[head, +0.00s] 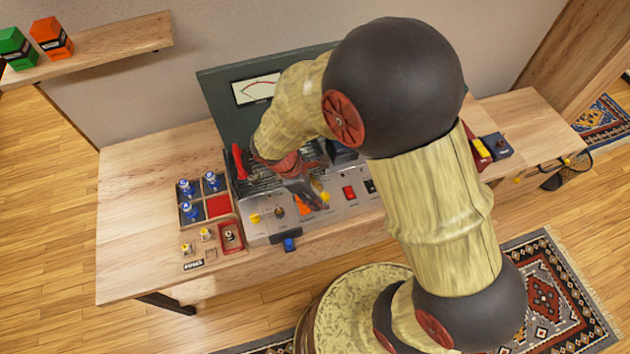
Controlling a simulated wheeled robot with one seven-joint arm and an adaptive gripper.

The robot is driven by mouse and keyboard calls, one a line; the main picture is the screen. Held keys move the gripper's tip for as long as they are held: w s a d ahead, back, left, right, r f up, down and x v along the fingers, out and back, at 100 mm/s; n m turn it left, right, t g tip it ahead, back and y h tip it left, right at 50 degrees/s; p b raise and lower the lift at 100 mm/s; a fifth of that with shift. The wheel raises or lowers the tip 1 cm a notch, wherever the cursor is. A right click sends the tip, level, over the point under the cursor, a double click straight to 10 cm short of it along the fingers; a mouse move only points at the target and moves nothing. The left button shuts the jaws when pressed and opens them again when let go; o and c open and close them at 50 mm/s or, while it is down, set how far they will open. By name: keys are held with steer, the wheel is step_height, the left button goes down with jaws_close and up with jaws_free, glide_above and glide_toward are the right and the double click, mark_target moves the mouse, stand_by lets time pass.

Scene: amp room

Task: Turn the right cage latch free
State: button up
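The amplifier (350,205) stands on the wooden bench, with a silver front panel, a dark back board with a meter (256,88), and a dark ribbed cage grille (262,180). A red lever-like part (239,161) stands at the left end of the grille; I cannot tell if it is a latch. I cannot pick out the right cage latch; my arm covers much of the amplifier's middle and right. My gripper (312,200) points down over the front edge of the grille, close above the panel. Its fingers are small and partly hidden, so their opening is unclear.
A sectioned tray (217,222) with blue-topped tubes stands left of the amplifier. A small red tray (230,237) and yellow-topped parts sit in front of it. A dark blue box (495,146) is on the right. The bench's left end (135,210) is clear.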

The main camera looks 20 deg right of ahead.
mark_target(324, 194)
steer(key=w+d+f+n, duration=0.1)
steer(key=f, duration=0.1)
steer(key=w+d+f+n+b, duration=0.1)
steer(key=f, duration=0.1)
steer(key=w+d+f+n+b, duration=0.1)
steer(key=f, duration=0.1)
steer(key=shift+f+t, duration=0.15)
steer(key=shift+t, duration=0.25)
steer(key=shift+c, duration=1.2)
steer(key=c, duration=0.7)
jaws_close()
